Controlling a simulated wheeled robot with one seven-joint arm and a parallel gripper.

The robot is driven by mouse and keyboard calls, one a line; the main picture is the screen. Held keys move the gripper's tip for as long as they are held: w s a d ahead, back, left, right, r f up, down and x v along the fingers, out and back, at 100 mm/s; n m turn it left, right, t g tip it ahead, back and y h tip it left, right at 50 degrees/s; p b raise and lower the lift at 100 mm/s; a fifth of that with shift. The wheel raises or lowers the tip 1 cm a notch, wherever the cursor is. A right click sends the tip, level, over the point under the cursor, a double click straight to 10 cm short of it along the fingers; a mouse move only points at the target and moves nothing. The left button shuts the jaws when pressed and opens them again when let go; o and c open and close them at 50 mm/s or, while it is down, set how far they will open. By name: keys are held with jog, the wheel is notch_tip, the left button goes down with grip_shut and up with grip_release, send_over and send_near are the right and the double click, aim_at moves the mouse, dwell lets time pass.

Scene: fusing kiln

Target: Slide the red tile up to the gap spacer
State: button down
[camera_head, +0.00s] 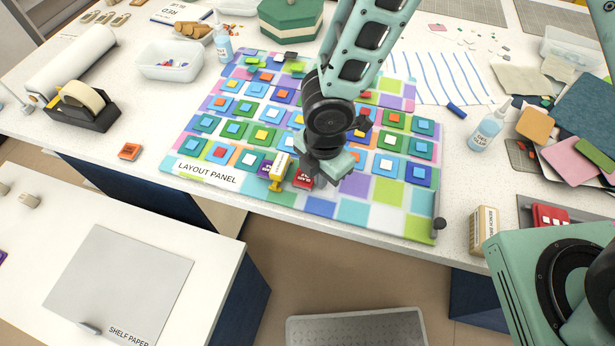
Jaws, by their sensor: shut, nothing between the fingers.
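The red tile (303,181), with white lettering, lies at the front edge area of the layout panel (208,173). The gap spacer (279,168), yellow with a pale labelled top, stands just left of it. A narrow strip seems to separate the two, but I cannot tell whether they touch. My gripper (318,177) is shut and empty, low over the panel at the right side of the red tile. Its fingers hide part of the tile's right side, so I cannot tell whether they touch it.
Several stacked coloured tiles (201,124) cover the panel behind and beside my gripper. A dark knob (439,224) stands at the panel's front right corner. A small box (484,230) and a glue bottle (487,130) stand to the right. A tape dispenser (85,108) sits far left.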

jog(key=shift+w+a, duration=0.2)
jog(key=shift+a, duration=0.4)
dwell(1.0)
jog(key=shift+d, duration=0.15)
dwell(0.3)
jog(key=shift+w+d+p, duration=0.15)
jog(key=shift+w+p, duration=0.25)
jog(key=shift+w+a+p, duration=0.3)
jog(key=shift+a, duration=0.5)
dwell(1.9)
jog(key=shift+d, duration=0.2)
jog(key=shift+s+d, duration=0.25)
jog(key=shift+d, duration=0.25)
jog(key=shift+r, duration=0.1)
notch_tip(320, 180, up, 8)
jog(key=p, duration=0.6)
dwell(0.7)
dwell(0.4)
